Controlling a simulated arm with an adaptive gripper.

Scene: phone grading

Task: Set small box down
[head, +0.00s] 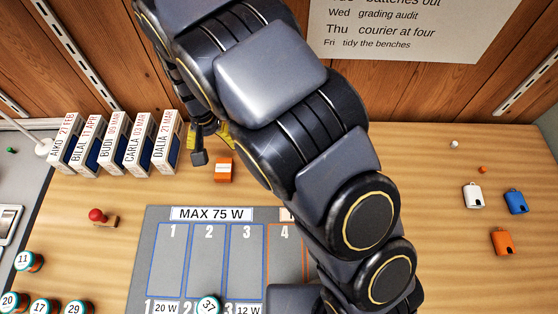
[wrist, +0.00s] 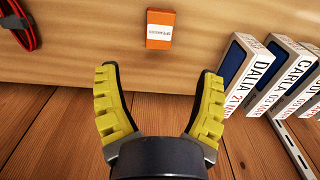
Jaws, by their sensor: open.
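A small orange box (head: 224,170) with a white label stands on the wooden bench, to the right of the row of dated boxes. It also shows in the wrist view (wrist: 160,30), near the top middle. My gripper (wrist: 158,75) is open, with its yellow-padded fingers spread and nothing between them. The box lies beyond the fingertips, apart from them. In the head view my gripper (head: 207,145) is just behind and left of the box, partly hidden by my arm.
Several white named boxes (head: 120,145) stand in a row on the left. A grey mat (head: 150,250) with numbered slots lies in front, and a red stamp (head: 97,216) beside it. Coloured tags (head: 502,241) lie at the right. A red coil (wrist: 22,25) shows in the wrist view.

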